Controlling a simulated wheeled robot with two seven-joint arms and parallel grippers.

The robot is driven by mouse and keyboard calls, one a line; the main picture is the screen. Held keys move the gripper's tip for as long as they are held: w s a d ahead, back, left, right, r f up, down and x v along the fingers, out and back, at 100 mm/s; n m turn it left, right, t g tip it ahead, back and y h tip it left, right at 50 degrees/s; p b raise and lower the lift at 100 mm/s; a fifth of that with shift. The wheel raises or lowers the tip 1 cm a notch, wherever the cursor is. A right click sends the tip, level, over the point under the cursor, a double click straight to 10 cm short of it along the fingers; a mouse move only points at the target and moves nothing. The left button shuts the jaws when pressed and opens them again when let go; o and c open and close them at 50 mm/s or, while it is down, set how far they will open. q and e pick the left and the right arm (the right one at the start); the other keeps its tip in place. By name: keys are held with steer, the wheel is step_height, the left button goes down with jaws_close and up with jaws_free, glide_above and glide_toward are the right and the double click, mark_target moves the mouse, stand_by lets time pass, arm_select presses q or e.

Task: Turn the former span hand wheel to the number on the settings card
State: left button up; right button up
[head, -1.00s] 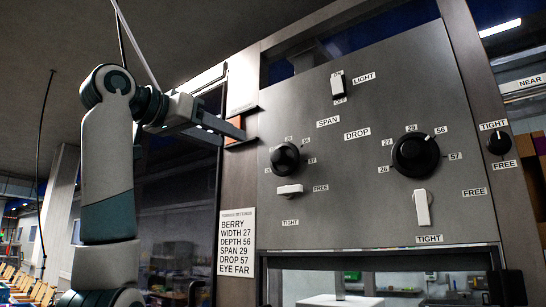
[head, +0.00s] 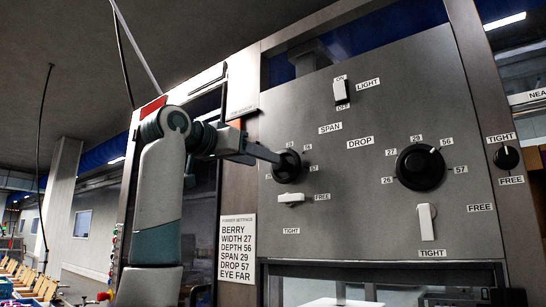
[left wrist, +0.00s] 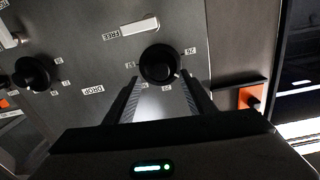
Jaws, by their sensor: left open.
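The black span hand wheel (head: 289,167) is on the upright grey panel under the SPAN label (head: 330,128). My left gripper (head: 274,160) reaches it from the left. In the left wrist view, my open fingers (left wrist: 165,98) point at the span wheel (left wrist: 160,64), one toward each side; I cannot tell whether they touch it. Its pointer is too small to read, and some of its numbers are hidden. The white lever (head: 291,198) below it lies sideways toward FREE. The settings card (head: 238,248) reads SPAN 29. My right gripper is not in view.
The larger drop wheel (head: 420,167) is to the right, with its upright white lever (head: 426,222) toward TIGHT. A light switch (head: 341,92) sits above. A small eye-side knob (head: 507,158) is on the right post. An orange part (left wrist: 250,97) stands out near the panel's edge.

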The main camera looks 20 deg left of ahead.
mark_target(283, 165)
arm_select(q)
steer(key=p+x, duration=0.2)
steer(key=x, duration=0.4)
steer(key=shift+c, duration=0.6)
steer(key=c, duration=1)
